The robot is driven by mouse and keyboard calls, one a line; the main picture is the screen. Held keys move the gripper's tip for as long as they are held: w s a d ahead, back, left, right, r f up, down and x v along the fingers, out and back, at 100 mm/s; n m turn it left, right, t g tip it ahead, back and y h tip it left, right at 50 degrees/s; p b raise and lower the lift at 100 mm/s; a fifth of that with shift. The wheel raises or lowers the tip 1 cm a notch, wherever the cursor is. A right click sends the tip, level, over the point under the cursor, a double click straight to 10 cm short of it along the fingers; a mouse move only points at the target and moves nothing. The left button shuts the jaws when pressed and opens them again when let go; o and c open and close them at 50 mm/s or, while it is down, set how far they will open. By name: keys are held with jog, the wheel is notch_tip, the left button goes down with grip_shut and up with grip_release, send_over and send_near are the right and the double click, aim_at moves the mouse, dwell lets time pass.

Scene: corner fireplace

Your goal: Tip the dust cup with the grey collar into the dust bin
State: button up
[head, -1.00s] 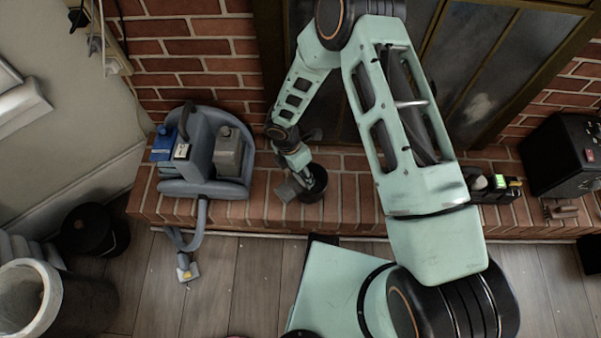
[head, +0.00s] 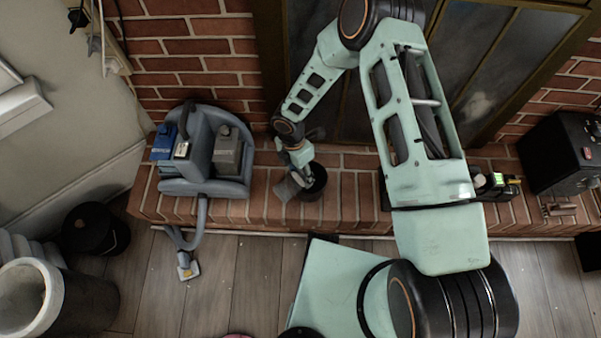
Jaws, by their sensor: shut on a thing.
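The dust cup (head: 288,187), a small translucent grey vessel, is tilted above the brick hearth. My gripper (head: 300,168) is shut on it and comes down from the upper left of the black bin. A round black open bin (head: 314,188), which looks like the dust bin, stands on the hearth just right of the cup. The cup overlaps the bin's left side in the picture; I cannot tell whether they touch. The cup's collar and contents are too small to make out, and the bin's inside is dark.
A grey-blue vacuum cleaner (head: 205,165) with a hose stands left on the brick hearth (head: 255,205). A black bucket (head: 95,230) and a large pale-rimmed container (head: 25,300) stand on the floor at left. A black box (head: 562,155) is at right. Hearth between vacuum and cup is clear.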

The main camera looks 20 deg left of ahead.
jog(key=shift+d, duration=0.15)
jog(key=shift+w+f+g+y, duration=0.1)
jog(key=shift+g+y, duration=0.2)
jog(key=shift+g, duration=0.2)
dwell(0.5)
jog(key=shift+g, duration=0.4)
